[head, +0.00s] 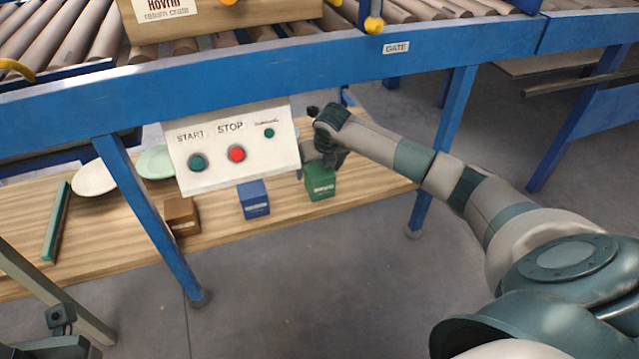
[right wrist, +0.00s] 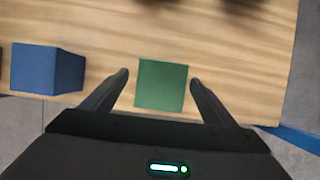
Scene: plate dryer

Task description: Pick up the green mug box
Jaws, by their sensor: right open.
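The green mug box (head: 320,185) stands on the wooden board under the conveyor, right of the blue box. My right gripper (head: 322,158) is just above it, coming in from the right, and hides part of its top. In the right wrist view the green mug box (right wrist: 162,85) shows between the two open fingers of the right gripper (right wrist: 159,77), with a gap on each side. The fingers do not hold it. My left gripper does not show clearly; only a dark part is at the lower left of the head view.
A blue box (head: 253,199) and a brown box (head: 182,216) stand to the left on the wooden board (head: 110,235). The white control panel (head: 235,150) hangs close to the right gripper's left. A blue conveyor rail (head: 300,73) is above, with blue legs (head: 150,220) in front.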

